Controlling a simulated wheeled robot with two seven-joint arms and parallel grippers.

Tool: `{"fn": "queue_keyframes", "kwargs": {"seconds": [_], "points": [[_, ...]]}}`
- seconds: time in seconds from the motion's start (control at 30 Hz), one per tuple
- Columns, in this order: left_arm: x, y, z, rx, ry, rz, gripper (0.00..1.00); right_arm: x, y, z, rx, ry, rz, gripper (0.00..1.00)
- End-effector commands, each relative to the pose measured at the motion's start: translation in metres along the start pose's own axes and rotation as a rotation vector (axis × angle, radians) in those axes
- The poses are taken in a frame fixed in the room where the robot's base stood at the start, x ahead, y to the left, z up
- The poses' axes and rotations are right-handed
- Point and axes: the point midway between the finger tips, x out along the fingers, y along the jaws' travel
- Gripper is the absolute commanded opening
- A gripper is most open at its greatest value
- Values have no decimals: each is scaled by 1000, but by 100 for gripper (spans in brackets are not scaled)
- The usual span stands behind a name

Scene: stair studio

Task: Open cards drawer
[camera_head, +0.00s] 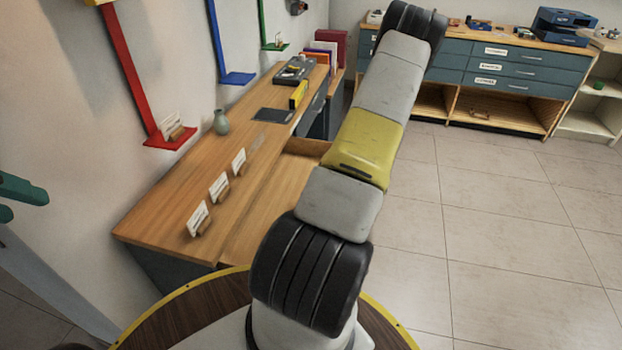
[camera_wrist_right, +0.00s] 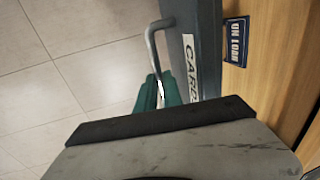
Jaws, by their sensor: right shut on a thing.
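In the right wrist view, a grey drawer front (camera_wrist_right: 208,60) carries a white label (camera_wrist_right: 190,75) reading CARDS, its end hidden behind my wrist. A grey bar handle (camera_wrist_right: 152,42) stands out from it. The teal fingers of my right gripper (camera_wrist_right: 158,90) are at the handle, shut on it. My wrist housing hides part of this grip. In the head view, my right arm crosses the desk (camera_head: 165,215) and hides the drawer front and right gripper. My left gripper (camera_head: 18,200) shows partly at the left edge, its teal fingers apart and empty.
A blue ON LOAN sign (camera_wrist_right: 236,42) lies on wood beside the drawer front. Card holders (camera_head: 219,187) and a vase (camera_head: 221,122) stand on the desk. A wooden recess (camera_head: 308,147) shows at its front edge. Tiled floor (camera_head: 490,220) at right is clear.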

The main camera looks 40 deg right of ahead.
Motion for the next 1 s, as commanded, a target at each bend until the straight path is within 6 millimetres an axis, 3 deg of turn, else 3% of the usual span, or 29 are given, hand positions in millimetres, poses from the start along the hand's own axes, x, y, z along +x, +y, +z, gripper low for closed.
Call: {"fn": "queue_keyframes", "kwargs": {"seconds": [0.2, 0.23, 0.33, 0.67, 1.0], "points": [[0, 0, 0, 0, 0, 0, 36, 0, 0, 0, 0, -2, 0, 0], [0, 0, 0, 0, 0, 0, 36, 0, 0, 0, 0, -1, 0, 15], [0, 0, 0, 0, 0, 0, 36, 0, 0, 0, 0, -1, 0, 32], [0, 0, 0, 0, 0, 0, 36, -2, 0, 0, 0, 0, 0, 32], [0, 0, 0, 0, 0, 0, 36, -53, 0, -1, 2, 3, 1, 32]]}}
